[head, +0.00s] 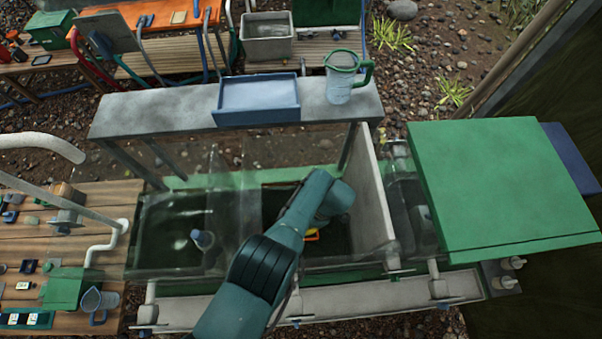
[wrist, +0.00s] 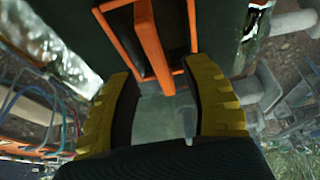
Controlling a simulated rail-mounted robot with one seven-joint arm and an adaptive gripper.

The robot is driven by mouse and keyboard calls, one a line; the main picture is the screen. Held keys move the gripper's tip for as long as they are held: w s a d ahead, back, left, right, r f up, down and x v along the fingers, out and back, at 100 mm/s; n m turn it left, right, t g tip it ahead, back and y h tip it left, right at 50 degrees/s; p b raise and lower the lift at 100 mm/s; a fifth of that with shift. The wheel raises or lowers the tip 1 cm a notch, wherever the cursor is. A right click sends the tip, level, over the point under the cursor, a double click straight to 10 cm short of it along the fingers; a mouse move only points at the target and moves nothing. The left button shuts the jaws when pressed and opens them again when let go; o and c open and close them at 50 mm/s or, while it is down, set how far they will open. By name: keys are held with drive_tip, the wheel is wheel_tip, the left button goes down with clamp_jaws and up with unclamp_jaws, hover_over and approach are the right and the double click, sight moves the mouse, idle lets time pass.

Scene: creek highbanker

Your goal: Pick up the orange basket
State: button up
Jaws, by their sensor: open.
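The orange basket (wrist: 152,42) has an open rectangular orange rim with a bar across its middle and a dark inside. In the wrist view it lies just ahead of my gripper (wrist: 160,78), whose two yellow fingers are spread apart. The fingertips are near the basket's closest edge, one on either side of it; I cannot tell whether they touch. In the head view only a small orange piece of the basket (head: 312,238) shows inside the dark right bay of the trough, mostly hidden by my arm. My gripper is largely hidden there too.
The trough's pale right wall (head: 370,205) rises close to my arm. A clear panel and a small bottle (head: 203,239) are in the left bay. A grey shelf (head: 190,108) behind holds a blue tray (head: 258,100) and a clear jug (head: 340,85). A green box (head: 500,185) stands right.

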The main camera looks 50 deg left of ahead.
drive_tip(key=shift+x, duration=0.8)
drive_tip(key=x, duration=0.2)
drive_tip(key=shift+s+a+f+b, duration=0.1)
drive_tip(key=shift+s+f+b, duration=0.1)
drive_tip(key=shift+f+b, duration=0.15)
drive_tip(key=shift+w, duration=0.1)
drive_tip(key=shift+f, duration=0.25)
clamp_jaws()
